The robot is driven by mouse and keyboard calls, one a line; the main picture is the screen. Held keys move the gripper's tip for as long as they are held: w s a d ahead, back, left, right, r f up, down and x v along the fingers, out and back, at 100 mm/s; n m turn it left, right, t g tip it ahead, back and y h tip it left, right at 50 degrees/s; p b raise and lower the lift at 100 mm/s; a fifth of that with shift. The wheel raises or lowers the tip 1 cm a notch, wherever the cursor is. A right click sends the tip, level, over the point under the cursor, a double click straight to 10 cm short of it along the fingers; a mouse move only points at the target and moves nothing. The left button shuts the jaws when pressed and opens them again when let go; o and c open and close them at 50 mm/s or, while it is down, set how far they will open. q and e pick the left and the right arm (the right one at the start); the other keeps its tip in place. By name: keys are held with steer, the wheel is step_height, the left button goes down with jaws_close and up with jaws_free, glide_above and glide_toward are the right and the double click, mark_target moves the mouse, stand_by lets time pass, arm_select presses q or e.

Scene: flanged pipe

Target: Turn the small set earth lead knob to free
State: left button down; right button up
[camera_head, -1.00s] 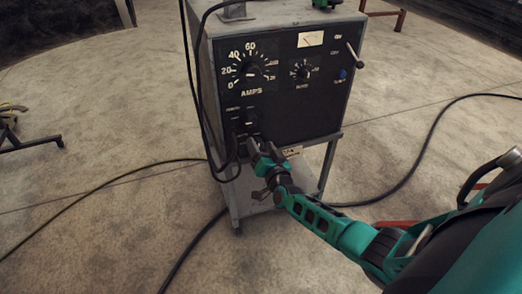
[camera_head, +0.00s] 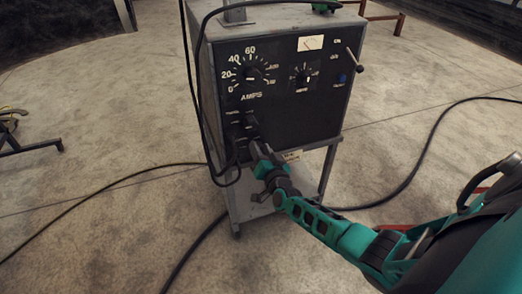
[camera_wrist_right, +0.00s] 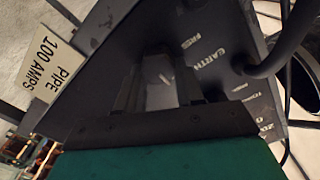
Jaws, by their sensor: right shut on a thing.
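The grey and black welding set (camera_head: 285,110) stands on a trolley, its dark front panel facing me. My right gripper (camera_head: 258,149) is at the lower left of that panel, its fingers pointing at it. In the right wrist view the gripper (camera_wrist_right: 160,75) is shut on the small earth lead knob (camera_wrist_right: 161,82). I cannot tell for sure which word the knob points at. My left gripper is out of view.
A large amps dial (camera_head: 251,72) and a smaller dial (camera_head: 303,76) sit higher on the panel. A black cable (camera_head: 191,80) hangs down the set's left side, close to my gripper. A PIPE 100 AMPS label (camera_wrist_right: 52,65) is nearby. Cables cross the floor.

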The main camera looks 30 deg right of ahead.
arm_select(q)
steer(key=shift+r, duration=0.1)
arm_select(e)
steer(key=shift+n, duration=0.3)
arm_select(q)
steer(key=p, duration=0.1)
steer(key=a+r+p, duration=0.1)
steer(key=p, duration=0.1)
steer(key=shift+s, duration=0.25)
arm_select(e)
steer(key=n, duration=1.1)
steer(key=a+n, duration=0.1)
steer(key=n, duration=0.5)
steer(key=shift+w+a+f, duration=0.1)
steer(key=shift+f, duration=0.15)
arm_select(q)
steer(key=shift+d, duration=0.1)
arm_select(e)
steer(key=shift+n, duration=0.4)
steer(key=o, duration=1)
steer(key=shift+o, duration=0.2)
